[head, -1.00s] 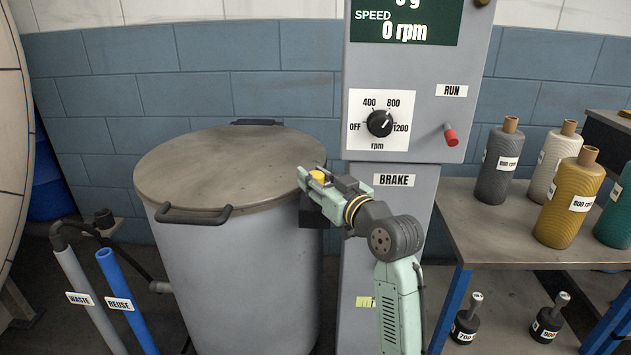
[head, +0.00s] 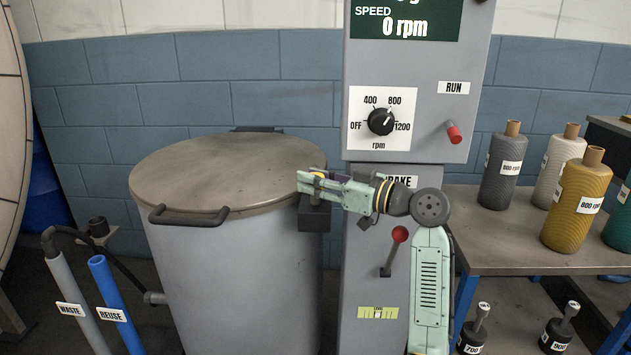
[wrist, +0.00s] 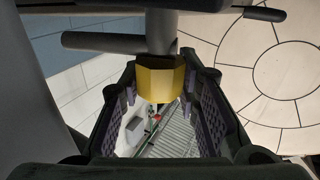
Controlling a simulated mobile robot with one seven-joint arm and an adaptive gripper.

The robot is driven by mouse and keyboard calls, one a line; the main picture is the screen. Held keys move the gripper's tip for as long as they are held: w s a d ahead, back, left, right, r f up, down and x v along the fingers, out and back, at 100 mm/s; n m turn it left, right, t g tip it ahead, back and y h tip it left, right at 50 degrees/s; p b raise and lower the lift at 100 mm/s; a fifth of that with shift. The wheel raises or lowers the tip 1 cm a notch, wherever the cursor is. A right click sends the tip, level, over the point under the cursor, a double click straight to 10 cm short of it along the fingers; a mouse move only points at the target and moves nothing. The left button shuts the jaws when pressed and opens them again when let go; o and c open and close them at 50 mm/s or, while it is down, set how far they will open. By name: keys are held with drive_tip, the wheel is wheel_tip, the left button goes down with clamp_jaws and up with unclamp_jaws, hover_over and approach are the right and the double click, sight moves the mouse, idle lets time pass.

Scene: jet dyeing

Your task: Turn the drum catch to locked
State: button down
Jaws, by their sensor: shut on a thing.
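The grey drum (head: 235,275) stands upright with its flat lid (head: 215,170) on. The drum catch shows at the right side of the rim as a dark block (head: 314,217) with a yellow part just above it, largely covered by my gripper. In the wrist view the catch's yellow faceted hub (wrist: 160,82) sits between my jaws, with a grey bar (wrist: 108,42) beside it. My gripper (head: 314,186) reaches in from the right, nearly level, and is shut on the catch. No lock marking is readable.
The control column (head: 415,95) stands right of the drum with a speed dial (head: 380,121). A red-knobbed brake lever (head: 399,235) is just below my arm. A bench (head: 500,263) with yarn cones is at right; waste (head: 72,305) and reuse (head: 115,305) pipes are at left.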

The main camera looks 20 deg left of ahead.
drive_tip(key=c, duration=1.2)
unclamp_jaws()
drive_tip(key=shift+m+t, duration=0.3)
